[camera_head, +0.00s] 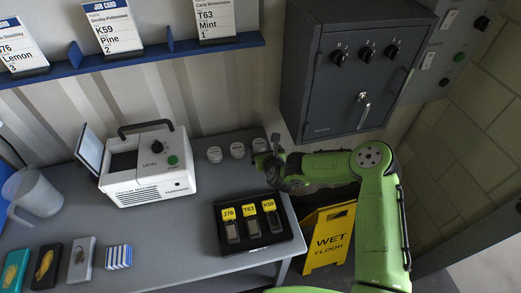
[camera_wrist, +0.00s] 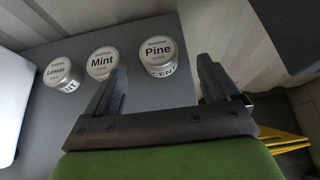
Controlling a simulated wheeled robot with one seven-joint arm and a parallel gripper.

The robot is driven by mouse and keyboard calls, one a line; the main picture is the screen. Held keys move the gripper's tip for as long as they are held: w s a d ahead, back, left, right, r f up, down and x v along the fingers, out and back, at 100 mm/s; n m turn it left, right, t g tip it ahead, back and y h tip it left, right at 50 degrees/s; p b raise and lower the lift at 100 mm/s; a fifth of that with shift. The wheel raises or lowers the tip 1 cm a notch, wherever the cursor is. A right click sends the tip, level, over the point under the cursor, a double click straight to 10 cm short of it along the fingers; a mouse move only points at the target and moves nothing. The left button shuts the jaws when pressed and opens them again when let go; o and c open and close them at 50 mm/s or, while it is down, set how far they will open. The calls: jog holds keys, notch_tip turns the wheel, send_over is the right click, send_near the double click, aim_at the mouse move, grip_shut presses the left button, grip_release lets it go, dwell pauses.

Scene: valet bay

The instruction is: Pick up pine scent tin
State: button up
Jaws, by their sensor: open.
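The pine scent tin (camera_wrist: 158,56) is a small round tin with a pale lid marked "Pine", standing on the grey table in the wrist view. It is the rightmost of three tins, next to the mint tin (camera_wrist: 101,64) and the lemon tin (camera_wrist: 61,75). My gripper (camera_wrist: 165,82) is open, and its two dark fingers are apart with nothing between them. The pine tin lies beyond the fingertips, between their directions. In the head view my gripper (camera_head: 273,155) is at the table's back right, just right of the pine tin (camera_head: 260,146).
A white machine (camera_head: 148,170) stands left of the tins. A black tray (camera_head: 255,240) with several tagged keys lies in front. A dark cabinet (camera_head: 350,75) hangs behind my arm. A yellow wet-floor sign (camera_head: 329,238) stands right of the table. A jug (camera_head: 38,192) is at left.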

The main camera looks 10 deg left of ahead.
aim_at(260, 144)
jog(key=x, duration=0.5)
jog(key=shift+w+a+b, duration=0.3)
jog(key=shift+w+b, duration=0.05)
jog(key=shift+c, duration=0.3)
